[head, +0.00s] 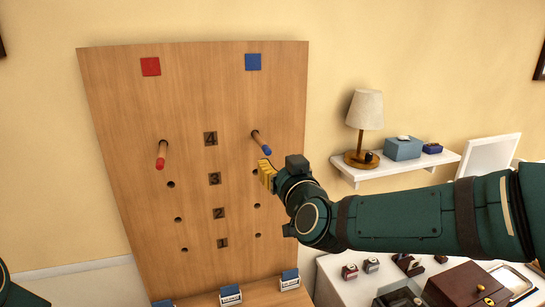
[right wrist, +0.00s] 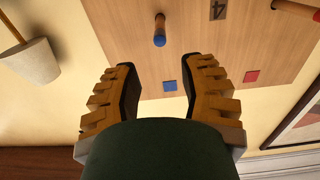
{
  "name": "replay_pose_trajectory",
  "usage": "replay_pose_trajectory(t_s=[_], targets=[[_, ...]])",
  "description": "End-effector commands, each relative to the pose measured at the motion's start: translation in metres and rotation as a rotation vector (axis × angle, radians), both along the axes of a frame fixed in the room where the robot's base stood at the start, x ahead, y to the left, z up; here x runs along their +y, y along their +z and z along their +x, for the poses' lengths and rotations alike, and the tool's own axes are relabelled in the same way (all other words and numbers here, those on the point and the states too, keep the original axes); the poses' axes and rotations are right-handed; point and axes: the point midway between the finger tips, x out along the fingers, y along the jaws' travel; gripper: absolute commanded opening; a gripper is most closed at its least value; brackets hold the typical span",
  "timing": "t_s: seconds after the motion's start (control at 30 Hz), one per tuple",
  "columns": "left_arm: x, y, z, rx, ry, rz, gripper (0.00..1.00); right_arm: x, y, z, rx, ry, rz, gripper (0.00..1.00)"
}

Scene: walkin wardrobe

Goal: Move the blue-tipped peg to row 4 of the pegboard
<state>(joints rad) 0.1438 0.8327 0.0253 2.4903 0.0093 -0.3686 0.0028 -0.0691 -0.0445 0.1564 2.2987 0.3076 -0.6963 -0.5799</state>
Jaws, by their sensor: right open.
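The wooden pegboard (head: 120,90) stands upright against the wall, with number plates 1 to 4 from bottom to top. The blue-tipped peg (head: 262,143) sticks out of the right column's hole, level with plate 4 (head: 211,139), under the blue square. My right gripper (head: 266,173) is open and empty, just below the peg's tip, apart from it. In the right wrist view, the blue-tipped peg (right wrist: 160,32) shows beyond the open fingers (right wrist: 163,66), not between them. My left gripper is out of view.
A red-tipped peg (head: 161,156) sits in the left column, level with plate 4. Lower holes in both columns look empty. A white shelf (head: 400,167) with a lamp (head: 365,110) and small boxes is right of the board. A cluttered white dresser (head: 335,270) stands below my right arm.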

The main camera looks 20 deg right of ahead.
Motion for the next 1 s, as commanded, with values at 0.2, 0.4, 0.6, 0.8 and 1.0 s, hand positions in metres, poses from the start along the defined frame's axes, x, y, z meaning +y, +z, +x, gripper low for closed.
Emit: replay_pose_trajectory(t_s=[0.2, 0.4, 0.6, 0.8, 1.0], targets=[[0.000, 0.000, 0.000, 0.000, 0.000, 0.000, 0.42, -0.001, 0.000, -0.026, -0.001, 0.000, 0.000, 0.41], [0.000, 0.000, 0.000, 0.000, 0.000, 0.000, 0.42, -0.001, 0.000, -0.031, 0.001, 0.000, 0.000, 0.41], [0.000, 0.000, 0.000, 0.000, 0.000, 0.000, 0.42, -0.001, 0.000, -0.031, 0.001, 0.000, 0.000, 0.41], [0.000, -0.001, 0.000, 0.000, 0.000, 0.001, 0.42, -0.001, 0.000, -0.031, 0.001, 0.000, 0.000, 0.41], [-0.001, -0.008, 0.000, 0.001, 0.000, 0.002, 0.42, 0.007, -0.061, -0.016, 0.128, 0.033, 0.023, 0.41]])
